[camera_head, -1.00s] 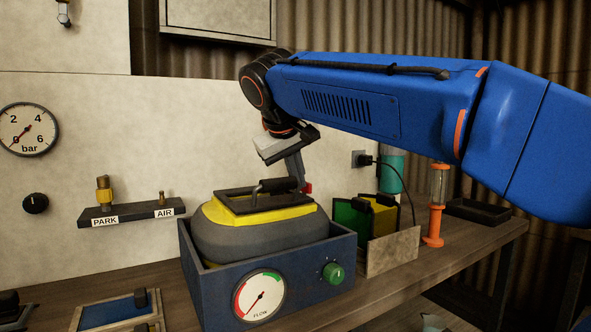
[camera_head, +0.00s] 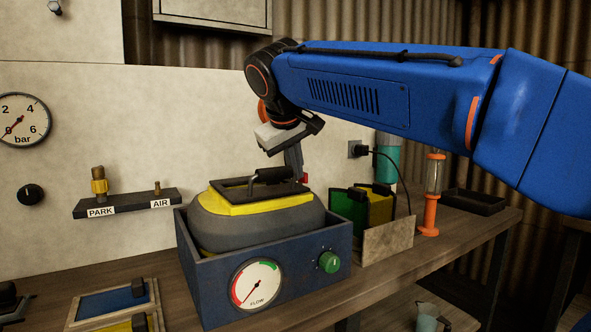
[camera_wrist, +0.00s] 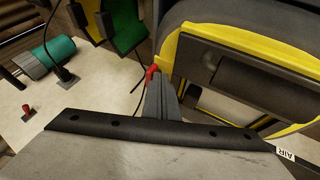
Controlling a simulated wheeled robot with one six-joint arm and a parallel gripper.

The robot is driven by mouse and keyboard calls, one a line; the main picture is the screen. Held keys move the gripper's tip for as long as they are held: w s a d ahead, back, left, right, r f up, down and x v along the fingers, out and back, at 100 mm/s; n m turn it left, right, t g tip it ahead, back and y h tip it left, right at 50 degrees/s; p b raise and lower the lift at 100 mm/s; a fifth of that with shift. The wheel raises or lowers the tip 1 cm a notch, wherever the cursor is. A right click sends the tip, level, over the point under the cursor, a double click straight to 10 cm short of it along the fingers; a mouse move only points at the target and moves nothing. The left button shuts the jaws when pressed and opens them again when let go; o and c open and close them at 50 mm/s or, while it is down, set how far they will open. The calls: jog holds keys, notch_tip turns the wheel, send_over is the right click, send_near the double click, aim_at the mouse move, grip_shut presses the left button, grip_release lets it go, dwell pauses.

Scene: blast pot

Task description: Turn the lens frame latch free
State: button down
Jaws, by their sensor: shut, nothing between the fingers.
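The grey hood (camera_head: 225,230) sits in a blue box on the bench, with its yellow lens frame (camera_head: 240,209) facing up. A dark handle-like bar (camera_head: 272,175) stands over the frame. A small red part (camera_head: 304,179), perhaps the latch, shows at the frame's right edge. In the wrist view, the red part (camera_wrist: 152,73) is at the fingertips beside the yellow frame (camera_wrist: 168,55). My gripper (camera_head: 297,172) points down there, shut and empty; its grey fingers (camera_wrist: 157,84) also show in the wrist view. Whether they touch the red part is unclear.
The blue box (camera_head: 200,275) carries a flow gauge (camera_head: 255,285) and a green knob (camera_head: 329,262). Green and yellow plates (camera_head: 350,212) and a bare plate (camera_head: 388,240) stand close on the right. A PARK/AIR shelf (camera_head: 125,203) is on the wall at left.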

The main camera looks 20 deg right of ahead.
aim_at(306, 174)
jog(key=shift+s+d+n, duration=0.1)
jog(key=shift+d+n, duration=0.1)
jog(key=shift+n, duration=0.2)
jog(key=n+y, duration=0.1)
jog(key=d+n+t+y, duration=0.1)
jog(key=n, duration=0.1)
jog(key=shift+s+d+y, duration=0.2)
jog(key=shift+y, duration=0.1)
jog(key=n+y, duration=0.1)
jog(key=d+n+y, duration=0.1)
jog(key=n, duration=0.1)
jog(key=shift+d, duration=0.1)
jog(key=n+y, duration=0.1)
jog(key=d+n+y, duration=0.1)
jog(key=n, duration=0.1)
jog(key=shift+w+n+g, duration=0.2)
jog(key=shift+n+g, duration=0.1)
jog(key=n+y, duration=0.1)
jog(key=n, duration=0.1)
jog(key=d+n+g+y, duration=0.1)
jog(key=n, duration=0.1)
jog(key=shift+w+d, duration=0.15)
jog(key=shift+w, duration=0.35)
jog(key=shift+w+d, duration=0.2)
jog(key=shift+d, duration=0.05)
jog(key=shift+w+r, duration=0.1)
jog(key=shift+d, duration=0.25)
